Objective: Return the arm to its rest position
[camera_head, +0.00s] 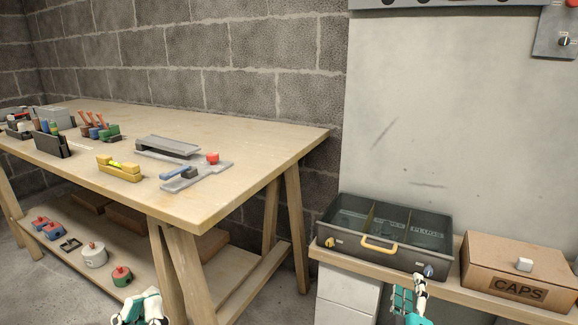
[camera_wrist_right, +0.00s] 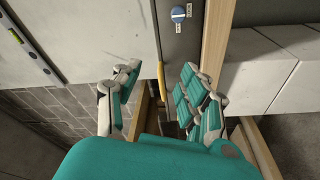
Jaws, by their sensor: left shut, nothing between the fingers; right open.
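My left gripper (camera_head: 140,308) shows at the bottom of the head view, in front of the workbench's lower shelf. It is shut and holds nothing. My right gripper (camera_head: 410,298) is at the bottom right of the head view, just in front of the open grey case. In the right wrist view its two fingers (camera_wrist_right: 158,98) are spread apart with nothing between them. Beyond them in that view are the case's dark side, its yellow handle (camera_wrist_right: 161,80) and a blue round knob (camera_wrist_right: 179,13).
The open grey case (camera_head: 345,241) with dividers stands on a wooden shelf, left of a cardboard box marked CAPS (camera_head: 488,284). The wooden workbench (camera_head: 240,150) holds several tools and blocks at left. Several small reels and parts sit on its lower shelf (camera_head: 150,265).

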